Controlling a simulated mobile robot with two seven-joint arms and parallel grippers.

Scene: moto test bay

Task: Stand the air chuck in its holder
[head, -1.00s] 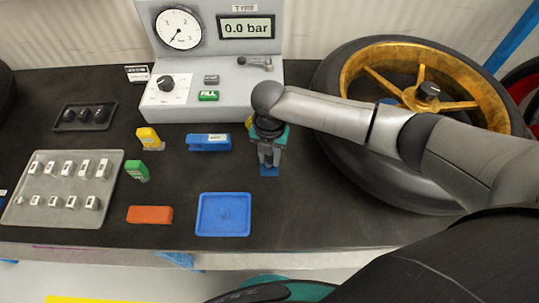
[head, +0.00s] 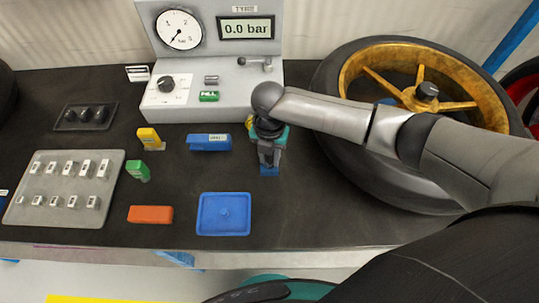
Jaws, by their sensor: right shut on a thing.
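My right gripper (head: 269,165) points down over the bench, right of the blue block. It is shut on a small blue thing (head: 269,171), of which only a little shows at the fingertips. I cannot tell whether this is the air chuck or whether it touches the bench. A blue block with a white label (head: 209,142) lies left of the gripper. A flat blue square tray (head: 224,214) lies nearer the front edge and looks empty. I cannot make out for sure which thing is the holder. My left gripper is out of view.
A grey gauge console (head: 212,115) reading 0.0 bar stands at the back. A tyre with a gold wheel (head: 359,74) lies to the right, under my arm. Yellow (head: 149,137), green (head: 139,171) and orange (head: 150,214) blocks and a grey tray (head: 112,171) lie left.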

